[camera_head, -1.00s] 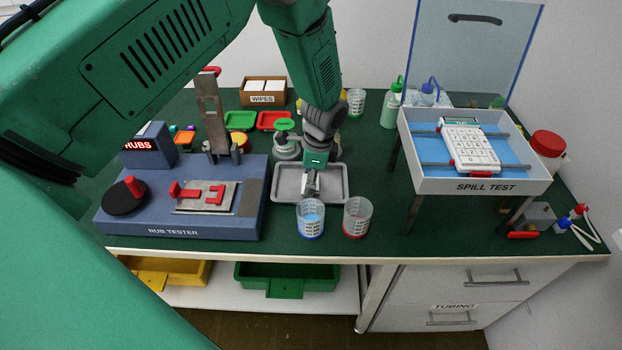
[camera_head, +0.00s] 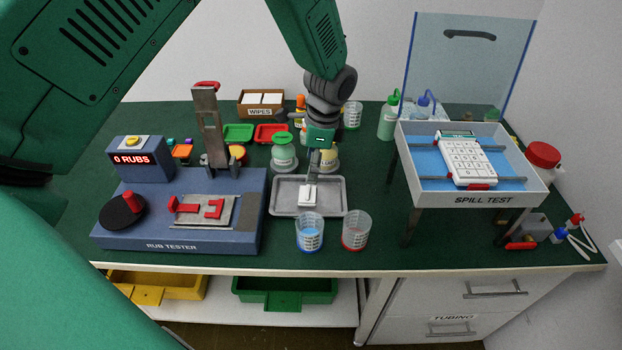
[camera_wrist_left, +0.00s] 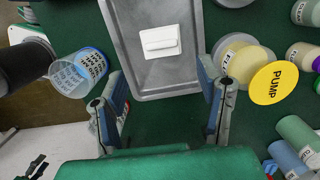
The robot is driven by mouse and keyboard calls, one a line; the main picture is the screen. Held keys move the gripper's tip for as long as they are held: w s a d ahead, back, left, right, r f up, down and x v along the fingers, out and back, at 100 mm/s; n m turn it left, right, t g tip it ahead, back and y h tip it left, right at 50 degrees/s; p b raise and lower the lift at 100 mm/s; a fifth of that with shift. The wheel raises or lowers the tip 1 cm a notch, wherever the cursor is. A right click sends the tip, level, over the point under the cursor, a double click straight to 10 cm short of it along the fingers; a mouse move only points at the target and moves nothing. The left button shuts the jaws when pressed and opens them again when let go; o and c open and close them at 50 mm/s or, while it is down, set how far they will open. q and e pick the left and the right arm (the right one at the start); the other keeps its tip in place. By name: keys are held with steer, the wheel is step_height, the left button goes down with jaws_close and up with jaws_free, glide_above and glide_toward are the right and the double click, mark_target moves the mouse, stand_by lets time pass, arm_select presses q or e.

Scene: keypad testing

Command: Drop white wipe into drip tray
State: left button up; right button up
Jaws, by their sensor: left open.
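The white wipe (camera_head: 308,195) lies in the grey drip tray (camera_head: 334,209), near the tray's middle. In the left wrist view the wipe (camera_wrist_left: 160,42) lies flat on the floor of the tray (camera_wrist_left: 133,75), with a raised strip across it. My left gripper (camera_head: 312,180) is above the tray, over the wipe. In the left wrist view its fingers (camera_wrist_left: 164,92) are spread wide apart with nothing between them. The wipe is apart from both fingers. My right gripper is not in view.
A blue-marked beaker (camera_head: 309,232) and a red-marked beaker (camera_head: 355,231) stand in front of the tray. The rub tester (camera_head: 245,225) is to the left and the spill test stand (camera_head: 525,199) to the right. Jars (camera_head: 284,154) stand behind the tray.

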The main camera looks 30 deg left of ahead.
arm_select(q)
steer(key=shift+w+d+r, duration=0.1)
steer(key=shift+d+r, duration=0.2)
steer(key=shift+r, duration=0.35)
steer(key=shift+d+r, duration=0.25)
steer(key=shift+r, duration=0.35)
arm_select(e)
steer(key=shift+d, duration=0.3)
arm_select(q)
steer(key=shift+a, duration=0.2)
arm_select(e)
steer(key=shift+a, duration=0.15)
